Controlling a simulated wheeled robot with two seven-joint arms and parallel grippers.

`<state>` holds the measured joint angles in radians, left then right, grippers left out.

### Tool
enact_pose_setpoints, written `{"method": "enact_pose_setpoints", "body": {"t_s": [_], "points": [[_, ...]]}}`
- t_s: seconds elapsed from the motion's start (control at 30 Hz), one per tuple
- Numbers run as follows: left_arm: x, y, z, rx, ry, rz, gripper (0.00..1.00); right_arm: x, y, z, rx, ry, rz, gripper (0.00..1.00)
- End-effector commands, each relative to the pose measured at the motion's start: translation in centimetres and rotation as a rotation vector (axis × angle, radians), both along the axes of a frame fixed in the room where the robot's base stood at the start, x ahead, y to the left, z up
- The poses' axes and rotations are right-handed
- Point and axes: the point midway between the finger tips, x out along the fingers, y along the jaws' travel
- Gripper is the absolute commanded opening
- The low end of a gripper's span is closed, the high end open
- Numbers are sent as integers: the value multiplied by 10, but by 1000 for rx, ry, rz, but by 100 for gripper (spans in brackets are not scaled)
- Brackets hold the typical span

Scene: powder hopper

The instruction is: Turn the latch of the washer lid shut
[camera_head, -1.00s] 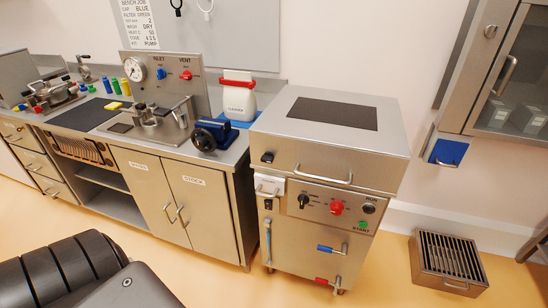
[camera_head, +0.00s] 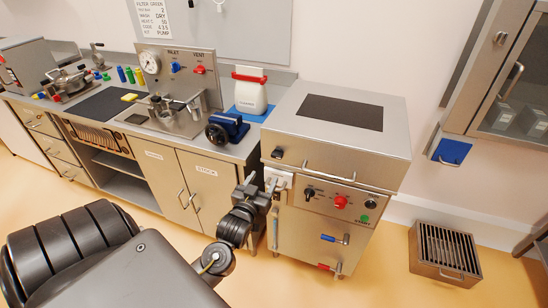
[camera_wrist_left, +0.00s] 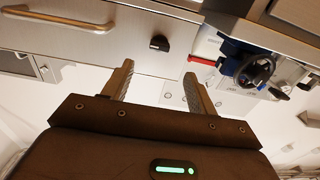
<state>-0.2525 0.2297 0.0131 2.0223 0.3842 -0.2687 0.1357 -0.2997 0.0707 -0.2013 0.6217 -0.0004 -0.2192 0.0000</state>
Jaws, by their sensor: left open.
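The washer is a steel cabinet with a flat lid (camera_head: 340,135) that looks down on the body. The latch (camera_head: 278,154) is a small black knob on the front left of the lid; it also shows in the left wrist view (camera_wrist_left: 159,43). My left gripper (camera_head: 260,184) is in front of the washer's upper left, below the latch. In the left wrist view its two fingers (camera_wrist_left: 158,70) are apart and empty, with the latch beyond and between the tips, not touched. My right gripper is not in view.
Below the lid handle (camera_head: 328,174) is a panel with a black knob (camera_head: 309,193), a red knob (camera_head: 340,202) and a green button (camera_head: 365,218). A blue vise (camera_head: 226,128) stands on the bench to the left. A slatted metal box (camera_head: 445,253) sits on the floor at right.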

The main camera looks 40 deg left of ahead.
Motion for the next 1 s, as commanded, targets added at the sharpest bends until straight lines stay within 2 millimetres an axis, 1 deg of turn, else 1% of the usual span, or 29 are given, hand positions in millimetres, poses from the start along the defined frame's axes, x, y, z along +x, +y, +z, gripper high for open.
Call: {"method": "enact_pose_setpoints", "body": {"t_s": [0.03,0.13,0.23,0.37,0.6,0.7,0.83,1.0], "points": [[0,0,3,0,-6,1,58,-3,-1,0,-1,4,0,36],[2,1,4,-1,-8,1,58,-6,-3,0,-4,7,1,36],[9,3,4,1,-7,1,58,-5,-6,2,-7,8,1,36],[28,10,5,2,-7,1,58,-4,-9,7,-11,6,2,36],[71,25,5,2,-5,1,58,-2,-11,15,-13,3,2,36],[85,30,4,2,-5,1,58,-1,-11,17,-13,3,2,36],[96,34,3,0,-4,1,58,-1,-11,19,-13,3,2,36],[102,36,2,0,-4,0,58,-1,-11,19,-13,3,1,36]]}}
